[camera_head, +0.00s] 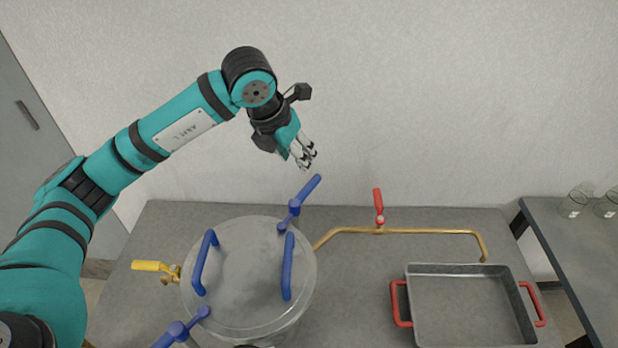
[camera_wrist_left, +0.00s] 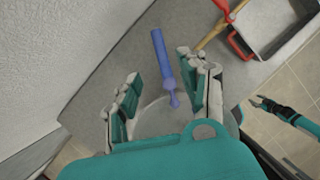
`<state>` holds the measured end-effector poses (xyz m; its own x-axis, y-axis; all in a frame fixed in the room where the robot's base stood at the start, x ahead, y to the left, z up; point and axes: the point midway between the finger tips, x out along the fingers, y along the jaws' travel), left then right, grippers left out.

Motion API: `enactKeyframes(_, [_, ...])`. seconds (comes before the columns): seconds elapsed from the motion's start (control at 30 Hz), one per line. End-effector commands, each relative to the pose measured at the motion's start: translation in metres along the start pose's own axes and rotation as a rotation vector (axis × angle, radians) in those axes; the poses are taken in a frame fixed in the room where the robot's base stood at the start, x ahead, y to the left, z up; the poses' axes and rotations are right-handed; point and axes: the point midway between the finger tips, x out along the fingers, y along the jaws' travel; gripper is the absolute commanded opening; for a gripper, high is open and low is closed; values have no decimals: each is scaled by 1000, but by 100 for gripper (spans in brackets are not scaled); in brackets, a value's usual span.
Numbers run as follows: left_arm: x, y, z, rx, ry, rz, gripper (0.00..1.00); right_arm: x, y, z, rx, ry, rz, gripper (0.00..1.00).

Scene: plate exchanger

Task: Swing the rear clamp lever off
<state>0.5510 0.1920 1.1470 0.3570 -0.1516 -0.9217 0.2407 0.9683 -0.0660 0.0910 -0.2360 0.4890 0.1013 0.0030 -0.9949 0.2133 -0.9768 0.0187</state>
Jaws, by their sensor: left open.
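The rear clamp lever (camera_head: 306,190) is a blue handle at the back edge of the round lidded vessel (camera_head: 248,262). It points up and to the right, away from the lid. In the left wrist view the lever (camera_wrist_left: 160,50) shows between and beyond the fingers. My left gripper (camera_head: 307,158) is open and empty, above and behind the lever, apart from it. Its spread fingers also show in the left wrist view (camera_wrist_left: 160,72). My right gripper (camera_wrist_left: 262,102) shows small at the right of the left wrist view, far from the vessel.
Two blue handles (camera_head: 287,268) stand on the lid. A front blue lever (camera_head: 180,331) and a yellow valve handle (camera_head: 150,266) sit at the vessel's side. A brass pipe (camera_head: 430,231) with a red valve handle (camera_head: 378,203) and a red-handled tray (camera_head: 470,305) are to the right.

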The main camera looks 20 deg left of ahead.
Motion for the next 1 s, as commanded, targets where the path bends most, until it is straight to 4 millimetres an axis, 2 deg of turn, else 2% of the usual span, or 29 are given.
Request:
enactKeyframes(0.03, [10, 0, 0, -1, 7, -1, 43, -7, 0, 0, 0, -1, 0, 47])
enactKeyframes(0.3, [68, 0, 0, -1, 6, -1, 43, -24, 0, 1, 0, -7, -1, 47])
enactKeyframes(0.5, [100, 0, 0, -1, 3, 0, 43, -32, 0, 3, 0, -11, -1, 47])
enactKeyframes(0.7, [115, 0, 0, 0, 1, 1, 43, -34, -1, 3, 0, -11, -2, 47])
enactKeyframes(0.97, [117, 0, 0, 1, 0, 1, 43, -34, -3, 3, 1, -11, -4, 47])
enactKeyframes(1.0, [117, 0, 0, 1, 0, 1, 40, -34, -3, 3, 1, -11, -4, 47])
